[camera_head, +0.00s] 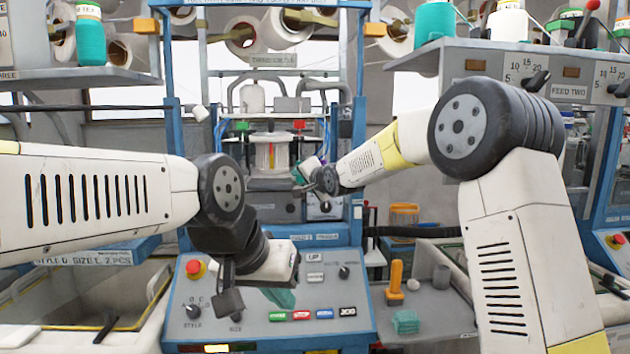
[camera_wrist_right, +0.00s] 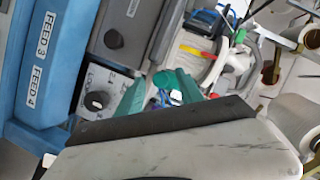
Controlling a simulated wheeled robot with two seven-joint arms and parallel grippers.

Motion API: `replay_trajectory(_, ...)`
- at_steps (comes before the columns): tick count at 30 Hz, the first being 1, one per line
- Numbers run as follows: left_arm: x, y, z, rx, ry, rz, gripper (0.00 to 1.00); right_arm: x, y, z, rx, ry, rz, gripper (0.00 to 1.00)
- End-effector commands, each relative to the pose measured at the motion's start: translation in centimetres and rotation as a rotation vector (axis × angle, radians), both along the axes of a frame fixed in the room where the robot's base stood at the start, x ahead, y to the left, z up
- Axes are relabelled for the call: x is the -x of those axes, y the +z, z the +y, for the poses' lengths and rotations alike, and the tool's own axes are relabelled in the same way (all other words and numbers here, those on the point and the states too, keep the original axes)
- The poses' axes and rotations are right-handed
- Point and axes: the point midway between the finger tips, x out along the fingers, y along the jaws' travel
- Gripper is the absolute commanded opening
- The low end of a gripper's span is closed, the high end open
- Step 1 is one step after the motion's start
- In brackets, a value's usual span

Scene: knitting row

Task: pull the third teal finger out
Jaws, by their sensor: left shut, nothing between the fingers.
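My right gripper (camera_wrist_right: 158,85) shows two teal fingertips standing apart, one on each side of a small gap. Small teal and blue shapes show in or behind the gap, and I cannot tell whether they are the teal finger. In the head view my right gripper (camera_head: 303,174) is at the knitting machine, by the clear cylinder (camera_head: 270,155), with its tips small and partly hidden. My left gripper (camera_head: 281,299) is shut and empty, pointing down above the control panel. I cannot make out a third teal finger in either view.
The control panel (camera_head: 262,338) has a red button (camera_head: 194,267) and dials. A teal folded piece (camera_head: 405,321) and an orange-handled tool (camera_head: 395,280) lie on the grey surface to its right. A bin (camera_head: 100,287) stands at left. Yarn cones line the shelves.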

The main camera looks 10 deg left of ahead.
Motion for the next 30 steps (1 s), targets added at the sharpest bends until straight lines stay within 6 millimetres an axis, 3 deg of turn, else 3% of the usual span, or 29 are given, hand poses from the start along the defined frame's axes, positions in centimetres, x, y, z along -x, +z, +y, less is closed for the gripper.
replay_trajectory(8,0.0,0.0,0.0,0.000,0.000,0.000,0.00,0.6,0.3,-0.5,-0.002,0.000,-0.001,0.44)
replay_trajectory(21,0.0,0.0,0.0,0.000,0.000,0.000,0.00,5.8,1.6,-4.2,0.000,-0.001,-0.001,0.44)
replay_trajectory(30,0.0,0.0,0.0,0.000,0.000,0.000,0.00,6.3,1.7,-4.4,-0.001,0.000,-0.001,0.44)
